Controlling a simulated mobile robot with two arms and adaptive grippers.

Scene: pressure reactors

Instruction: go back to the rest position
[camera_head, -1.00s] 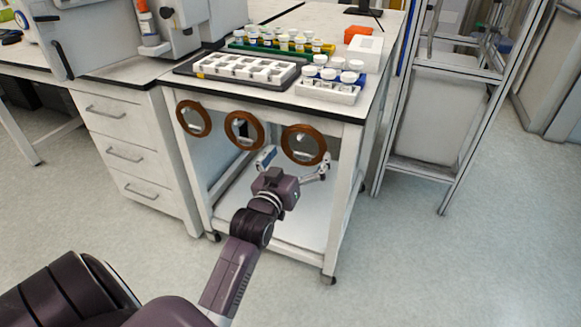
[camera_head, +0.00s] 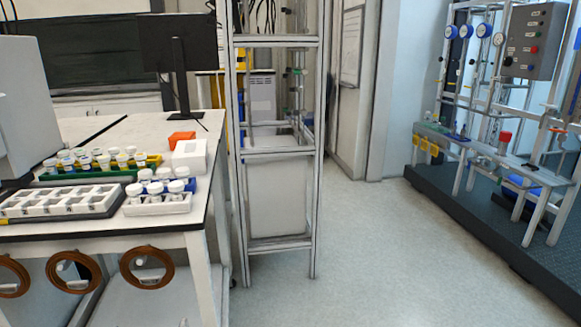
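Neither of my grippers and no part of my arms shows in the head view. The lab bench (camera_head: 213,225) stands at the left, with the space in front of it empty of my arms. Whether my grippers are open or shut, and where they are, is out of view.
On the bench are a grey tray with white compartments (camera_head: 62,203), white-capped jars (camera_head: 163,188), an orange box (camera_head: 181,139) and a monitor (camera_head: 179,47). Brown rings (camera_head: 147,267) hang at its front. A metal frame (camera_head: 316,170) stands beside it. A reactor rig (camera_head: 481,130) is at right. Floor (camera_head: 370,250) between is clear.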

